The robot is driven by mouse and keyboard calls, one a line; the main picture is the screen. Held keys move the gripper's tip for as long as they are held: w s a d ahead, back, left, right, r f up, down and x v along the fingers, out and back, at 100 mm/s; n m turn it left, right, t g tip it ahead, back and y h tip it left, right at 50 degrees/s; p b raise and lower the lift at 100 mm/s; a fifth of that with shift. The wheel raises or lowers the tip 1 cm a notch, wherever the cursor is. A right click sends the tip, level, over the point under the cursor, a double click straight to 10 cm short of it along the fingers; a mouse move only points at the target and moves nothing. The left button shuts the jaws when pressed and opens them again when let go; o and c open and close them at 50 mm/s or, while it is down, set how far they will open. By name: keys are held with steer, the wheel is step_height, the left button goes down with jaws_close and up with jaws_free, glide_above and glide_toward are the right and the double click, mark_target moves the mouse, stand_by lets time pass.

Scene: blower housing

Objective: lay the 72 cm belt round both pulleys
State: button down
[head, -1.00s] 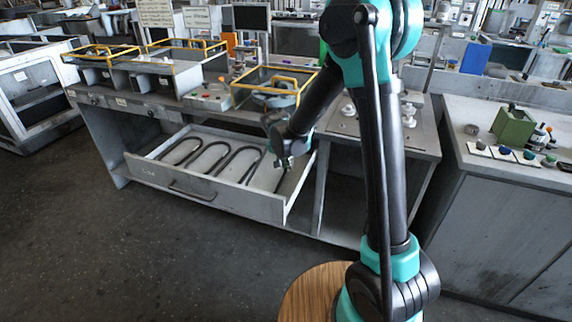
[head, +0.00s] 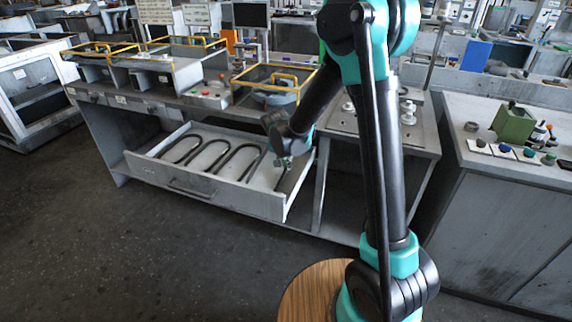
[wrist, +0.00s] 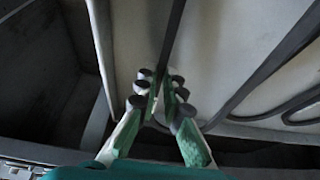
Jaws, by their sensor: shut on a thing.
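My gripper (wrist: 160,98) is shut on a dark belt (wrist: 173,42), which runs up between the fingers in the wrist view. In the head view my gripper (head: 284,161) is low over the right end of the open drawer (head: 228,198). The held belt (head: 280,178) shows only in part beneath it. No length marking is readable on it.
Several other black belts (head: 207,157) lie in loops on the drawer's floor, left of my gripper. In the wrist view another belt (wrist: 262,75) lies close to the right. A yellow-railed frame (head: 285,75) stands on the bench above the drawer. The floor in front is clear.

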steer(key=shift+f, duration=0.9)
stand_by(0.9)
steer(key=c, duration=1.6)
jaws_free()
steer(key=shift+r, duration=0.15)
steer(key=shift+r, duration=3.65)
